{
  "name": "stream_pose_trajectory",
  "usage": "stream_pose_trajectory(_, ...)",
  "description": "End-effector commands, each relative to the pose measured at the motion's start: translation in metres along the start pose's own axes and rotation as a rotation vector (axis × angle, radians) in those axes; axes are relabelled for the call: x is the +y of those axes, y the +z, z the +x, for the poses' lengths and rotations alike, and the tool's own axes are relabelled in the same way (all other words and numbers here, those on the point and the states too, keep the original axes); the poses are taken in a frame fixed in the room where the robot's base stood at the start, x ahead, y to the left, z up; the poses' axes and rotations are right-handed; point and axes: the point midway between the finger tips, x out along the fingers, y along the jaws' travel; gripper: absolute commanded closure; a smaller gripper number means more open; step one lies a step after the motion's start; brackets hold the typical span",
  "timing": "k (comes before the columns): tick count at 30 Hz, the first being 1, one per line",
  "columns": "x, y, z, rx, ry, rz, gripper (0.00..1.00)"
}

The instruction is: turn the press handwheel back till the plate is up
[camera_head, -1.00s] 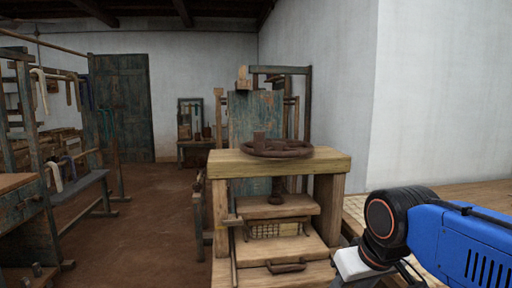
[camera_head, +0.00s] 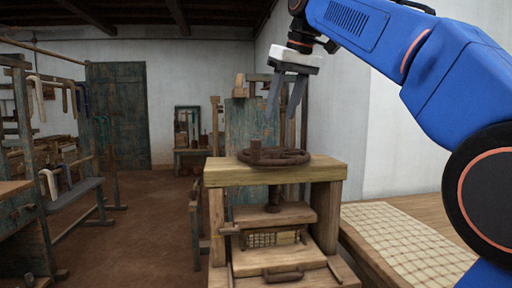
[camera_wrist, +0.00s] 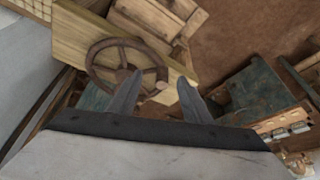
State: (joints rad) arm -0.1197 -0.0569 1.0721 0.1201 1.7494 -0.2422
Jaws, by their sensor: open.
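The brown press handwheel (camera_head: 274,157) lies flat on top of the press's wooden beam (camera_head: 230,175), with a short upright knob on its left part. It also shows in the wrist view (camera_wrist: 127,64). Below the beam a dark screw runs down to the wooden press plate (camera_head: 274,213). A patterned cloth stack (camera_head: 272,238) lies just under the plate; I cannot tell whether they touch. My gripper (camera_head: 282,110) is open and empty, fingers pointing down, above the handwheel and apart from it. In the wrist view my gripper (camera_wrist: 158,92) partly overlaps the wheel's rim.
A wooden table with checked cloth (camera_head: 410,240) stands at the right by the white wall. A blue-green upright board (camera_head: 247,125) stands behind the press. A bench (camera_head: 75,195) and loom frames fill the left. The brown floor (camera_head: 150,240) between is clear.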

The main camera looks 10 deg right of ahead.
Motion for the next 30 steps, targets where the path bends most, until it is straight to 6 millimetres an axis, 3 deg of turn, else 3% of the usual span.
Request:
stream_pose_trajectory(1, -0.001, -0.014, -0.006, 0.001, -0.006, -0.019, 0.55)
stream_pose_trajectory(6, -0.006, -0.039, -0.024, 0.0, -0.022, -0.07, 0.55)
stream_pose_trajectory(14, -0.008, -0.049, -0.028, -0.001, -0.029, -0.095, 0.55)
stream_pose_trajectory(20, -0.009, -0.048, -0.009, -0.003, -0.029, -0.094, 0.55)
stream_pose_trajectory(30, -0.011, -0.048, 0.048, -0.004, -0.028, -0.094, 0.55)
